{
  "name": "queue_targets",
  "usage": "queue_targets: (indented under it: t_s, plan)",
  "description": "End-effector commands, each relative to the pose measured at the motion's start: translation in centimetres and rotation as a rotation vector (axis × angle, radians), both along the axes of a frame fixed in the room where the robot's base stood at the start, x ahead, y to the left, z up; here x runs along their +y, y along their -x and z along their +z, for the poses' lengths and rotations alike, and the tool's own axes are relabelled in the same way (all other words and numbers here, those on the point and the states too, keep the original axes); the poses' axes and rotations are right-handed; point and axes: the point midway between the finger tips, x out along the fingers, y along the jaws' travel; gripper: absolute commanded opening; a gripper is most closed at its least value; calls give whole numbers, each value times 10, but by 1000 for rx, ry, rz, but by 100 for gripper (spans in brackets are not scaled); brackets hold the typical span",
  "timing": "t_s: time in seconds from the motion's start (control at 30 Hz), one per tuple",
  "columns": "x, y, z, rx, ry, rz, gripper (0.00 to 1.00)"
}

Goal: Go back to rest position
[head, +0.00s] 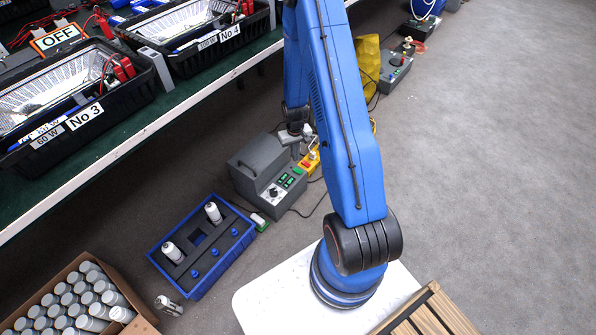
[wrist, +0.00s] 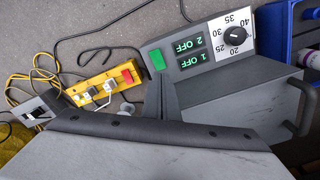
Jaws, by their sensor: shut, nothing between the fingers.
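My gripper (head: 294,146) is shut and empty. In the head view it hangs at the end of my blue arm, beside the right rear of a grey control box (head: 262,170) on the floor. I cannot tell the exact gap between them. In the wrist view the control box (wrist: 238,85) is close, with a green button, a knob and two displays reading "1 OFF" and "2 OFF". A large grey part with a dark screwed edge fills the bottom of that view.
A yellow power strip (head: 311,160) with plugs and cables lies beside the control box. A blue crate (head: 157,259) with white bottles stands at front left, near a cardboard box (head: 140,326) of cans. A green bench (head: 170,103) holds floodlight housings. The right floor is clear.

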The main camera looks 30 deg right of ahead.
Motion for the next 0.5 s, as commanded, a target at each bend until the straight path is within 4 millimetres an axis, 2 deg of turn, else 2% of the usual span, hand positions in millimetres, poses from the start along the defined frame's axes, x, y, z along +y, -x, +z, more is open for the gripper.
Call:
queue_targets:
  t_s: [0.5]
  plan:
    - [1,-1,5,-4,1,1,0]
